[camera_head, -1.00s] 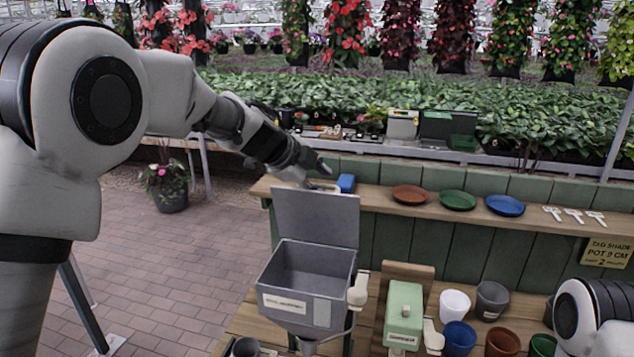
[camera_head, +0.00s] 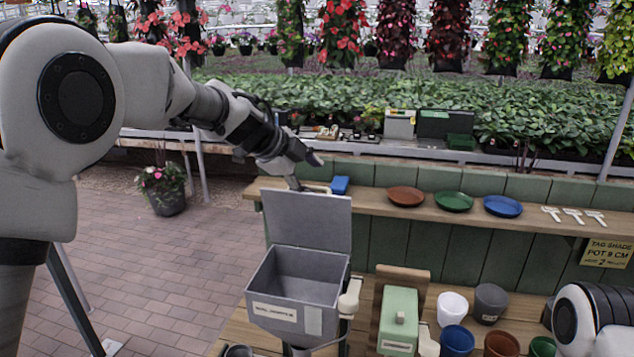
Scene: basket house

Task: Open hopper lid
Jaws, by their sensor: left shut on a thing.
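The grey hopper (camera_head: 297,289) stands on the wooden bench, its top open and its inside visible and empty-looking. Its grey lid (camera_head: 309,219) stands upright, hinged at the back rim. My right gripper is out of view; only part of my right arm shows at the lower right.
A green box dispenser (camera_head: 399,319) stands right of the hopper. Coloured pots, such as a white pot (camera_head: 453,307), stand beside it. The back shelf (camera_head: 370,197) holds a blue block (camera_head: 340,185), three saucers and white tags. A potted plant (camera_head: 163,189) stands on the paving.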

